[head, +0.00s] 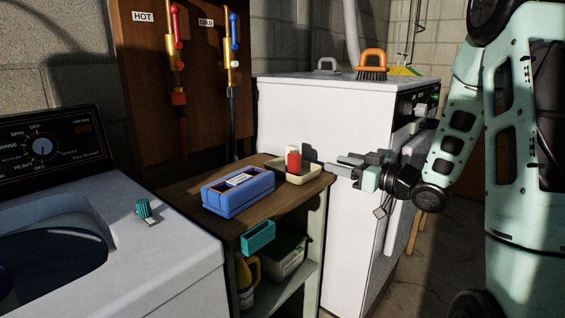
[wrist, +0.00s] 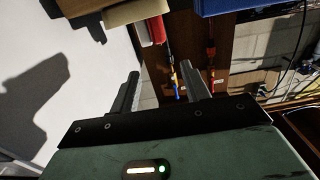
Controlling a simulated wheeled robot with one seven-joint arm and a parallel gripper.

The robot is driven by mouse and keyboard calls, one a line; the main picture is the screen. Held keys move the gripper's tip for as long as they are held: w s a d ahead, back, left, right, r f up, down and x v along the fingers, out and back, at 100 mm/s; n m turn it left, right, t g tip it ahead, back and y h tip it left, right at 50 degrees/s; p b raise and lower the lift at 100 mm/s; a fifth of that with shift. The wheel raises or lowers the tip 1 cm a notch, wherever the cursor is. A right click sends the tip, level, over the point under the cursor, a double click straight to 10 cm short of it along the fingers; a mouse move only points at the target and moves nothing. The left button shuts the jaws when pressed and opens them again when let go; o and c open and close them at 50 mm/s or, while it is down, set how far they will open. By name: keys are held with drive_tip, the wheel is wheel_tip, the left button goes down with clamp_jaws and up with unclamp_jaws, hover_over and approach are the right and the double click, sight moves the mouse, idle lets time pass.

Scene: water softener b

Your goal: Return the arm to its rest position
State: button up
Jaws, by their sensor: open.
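My gripper (head: 350,165) is open and empty at the right side of the small wooden table (head: 276,210) in the head view. Its fingers point left, toward the cream tray (head: 313,185) on the table. A red and white item (head: 293,160) stands in that tray. The fingertips are close to the tray's right edge; I cannot tell whether they touch it. In the wrist view my two fingers (wrist: 162,90) stand apart with nothing held between them. My arm is bent on the right of the head view.
A blue box (head: 238,192) lies on the table, left of the tray. A white machine (head: 320,125) stands right behind the table, with an orange brush (head: 372,63) on top. A washer (head: 100,220) is at left. Free floor shows at the right, partly shadowed.

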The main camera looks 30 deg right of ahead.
drive_tip(key=w+a+f+m+g+h, duration=0.1)
drive_tip(key=a+f+m+g+h, duration=0.1)
drive_tip(key=a+f+g+h, duration=0.35)
drive_tip(key=s+a+f+m+g+h, duration=0.2)
drive_tip(key=s+a+f+g, duration=0.15)
drive_tip(key=s+g, duration=0.2)
drive_tip(key=s+a+n+g+y, duration=0.2)
drive_tip(key=s+a+n+g, duration=0.25)
drive_tip(key=s+a, duration=1)
drive_tip(key=s+a+n+g, duration=0.1)
drive_tip(key=s+a+n, duration=0.2)
drive_tip(key=s+a, duration=0.4)
wheel_tip(320, 180, up, 13)
drive_tip(key=a+p, duration=0.1)
drive_tip(key=p, duration=1.1)
drive_tip(key=shift+a+p, duration=0.3)
drive_tip(key=shift+a, duration=0.05)
